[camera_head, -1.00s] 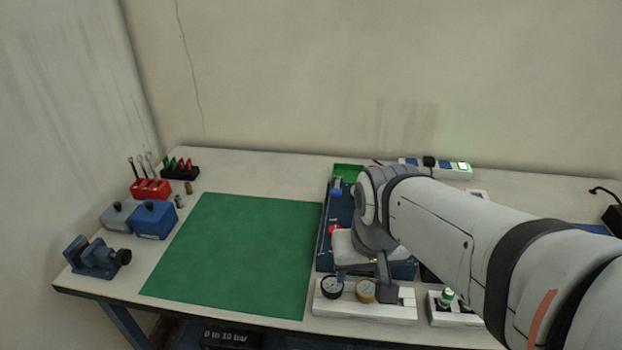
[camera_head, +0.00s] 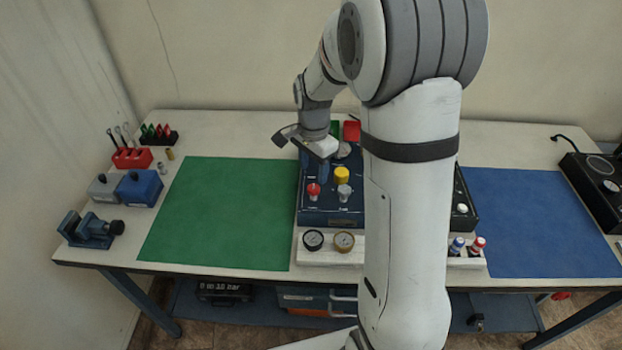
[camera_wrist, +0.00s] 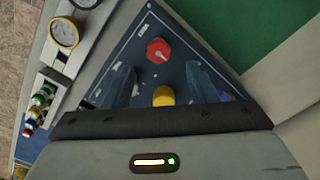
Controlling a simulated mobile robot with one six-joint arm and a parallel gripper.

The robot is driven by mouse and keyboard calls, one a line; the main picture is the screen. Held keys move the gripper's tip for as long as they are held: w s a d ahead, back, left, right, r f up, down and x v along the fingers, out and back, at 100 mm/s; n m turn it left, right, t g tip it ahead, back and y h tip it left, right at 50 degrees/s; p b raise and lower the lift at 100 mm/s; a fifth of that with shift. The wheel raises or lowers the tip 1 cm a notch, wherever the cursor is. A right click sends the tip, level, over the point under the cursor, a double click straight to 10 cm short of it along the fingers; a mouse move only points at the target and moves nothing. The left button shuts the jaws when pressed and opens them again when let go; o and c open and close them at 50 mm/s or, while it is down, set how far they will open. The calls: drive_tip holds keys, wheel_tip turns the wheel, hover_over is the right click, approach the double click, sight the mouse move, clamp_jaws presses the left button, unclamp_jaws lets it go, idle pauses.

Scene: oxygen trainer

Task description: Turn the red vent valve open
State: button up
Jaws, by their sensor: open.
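The red vent valve (camera_head: 313,189) is a knob at the front left of the dark blue panel (camera_head: 330,215). In the wrist view the red knob (camera_wrist: 158,51) is hexagonal with a pale pointer mark. A yellow knob (camera_head: 341,175) and a grey knob (camera_head: 344,193) stand near it. The yellow knob also shows in the wrist view (camera_wrist: 163,96).
Two gauges (camera_head: 314,240) sit on a white block before the panel. Small coloured-top fittings (camera_head: 457,245) stand to the right. A green mat (camera_head: 215,215) and a blue mat (camera_head: 540,215) lie clear on either side. My arm hides the panel's right part.

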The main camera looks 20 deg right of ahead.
sight(313, 187)
wheel_tip(313, 187, down, 6)
drive_tip(key=shift+p, duration=0.4)
drive_tip(key=shift+c, duration=0.3)
drive_tip(key=c, duration=0.9)
